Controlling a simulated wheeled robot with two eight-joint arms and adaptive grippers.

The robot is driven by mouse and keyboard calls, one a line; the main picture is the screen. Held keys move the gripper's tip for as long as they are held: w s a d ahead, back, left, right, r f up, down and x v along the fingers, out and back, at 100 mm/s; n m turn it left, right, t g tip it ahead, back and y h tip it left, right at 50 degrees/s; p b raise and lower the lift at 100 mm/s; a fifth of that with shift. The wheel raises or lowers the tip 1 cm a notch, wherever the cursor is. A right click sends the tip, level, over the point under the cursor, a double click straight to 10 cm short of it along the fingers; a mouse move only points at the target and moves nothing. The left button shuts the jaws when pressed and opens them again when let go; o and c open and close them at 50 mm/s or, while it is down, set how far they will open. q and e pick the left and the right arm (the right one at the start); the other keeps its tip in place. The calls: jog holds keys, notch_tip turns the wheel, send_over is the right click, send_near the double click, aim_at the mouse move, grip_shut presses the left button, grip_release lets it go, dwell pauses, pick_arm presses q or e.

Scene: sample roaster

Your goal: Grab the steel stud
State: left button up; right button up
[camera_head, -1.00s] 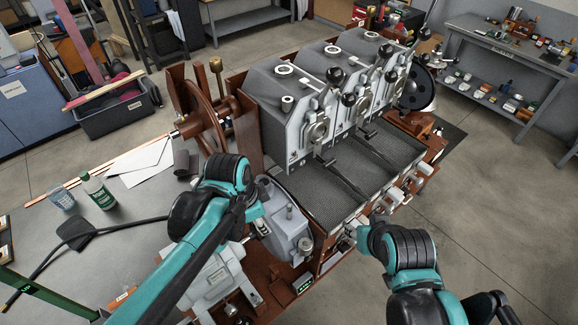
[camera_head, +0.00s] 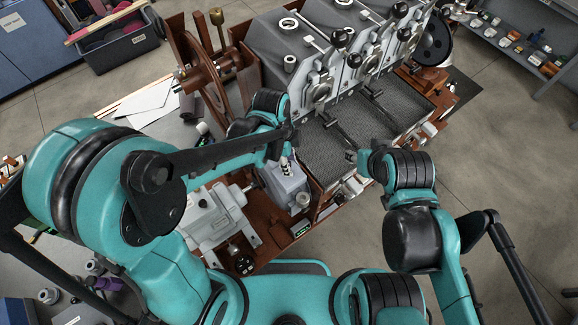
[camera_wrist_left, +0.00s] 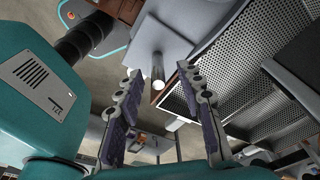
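The steel stud (camera_wrist_left: 158,68) is a short, shiny upright cylinder on the grey housing (camera_head: 286,188), beside the roaster. In the head view, the stud (camera_head: 286,168) shows just below my left gripper (camera_head: 284,154). In the left wrist view, the left gripper (camera_wrist_left: 158,80) is open and empty, with its two jagged fingers apart. The stud lies in line with the gap between the fingertips; I cannot tell how far beyond them it is. My right gripper (camera_head: 356,157) is by the roaster's front edge, too small and partly hidden to read its opening.
The roaster's dark perforated trays (camera_head: 340,150) and levers (camera_head: 340,130) stand right of the housing. A pale motor casting (camera_head: 212,215) is left of it. A wooden flywheel (camera_head: 205,75) stands behind. Open floor (camera_head: 500,190) lies at right.

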pick_arm(q)
jog(key=shift+s+f, duration=0.1)
jog(key=shift+f, duration=0.05)
grip_shut()
